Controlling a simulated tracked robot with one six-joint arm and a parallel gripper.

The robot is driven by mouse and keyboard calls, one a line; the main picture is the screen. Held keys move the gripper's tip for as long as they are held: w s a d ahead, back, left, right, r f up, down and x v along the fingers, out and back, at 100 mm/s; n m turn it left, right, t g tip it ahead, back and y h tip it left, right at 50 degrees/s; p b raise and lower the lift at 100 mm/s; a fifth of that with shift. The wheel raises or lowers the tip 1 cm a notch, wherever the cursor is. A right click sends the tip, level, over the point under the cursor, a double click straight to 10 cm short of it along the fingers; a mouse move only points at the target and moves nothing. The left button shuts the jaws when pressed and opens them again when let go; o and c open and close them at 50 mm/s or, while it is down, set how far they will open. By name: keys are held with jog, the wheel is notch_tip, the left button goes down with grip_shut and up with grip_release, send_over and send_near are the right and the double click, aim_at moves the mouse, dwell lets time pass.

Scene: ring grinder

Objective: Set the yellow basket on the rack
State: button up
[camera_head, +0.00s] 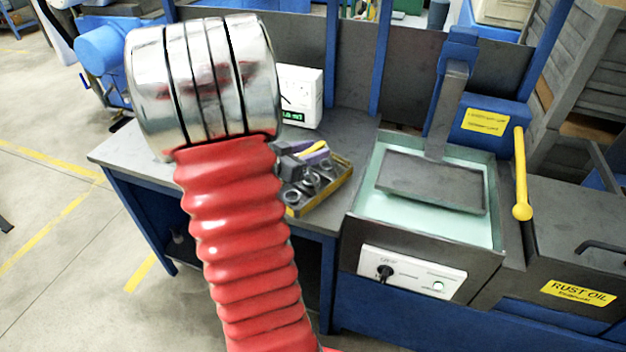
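A yellow-edged basket (338,192) with several grey metal rings inside sits at the right part of the grey table. Dark grey parts that look like my gripper (296,166) are at the basket's upper left, largely hidden behind my red arm. A purple and yellow piece shows beside them. I cannot tell whether the fingers are open or shut, or whether they touch the basket. A flat dark grey plate (432,184), which may be the rack, hangs on a grey bar above pale green liquid in a tank to the right of the basket.
The tank (352,224) has a white control panel (411,274) in front. A yellow lever (521,175) stands at its right, beside a rust oil box (575,235). A white device (301,92) with a green display stands behind the basket. Blue posts rise behind the table.

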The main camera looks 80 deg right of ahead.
dwell(0.6)
grip_shut()
jog(key=shift+d, duration=0.1)
dwell(0.3)
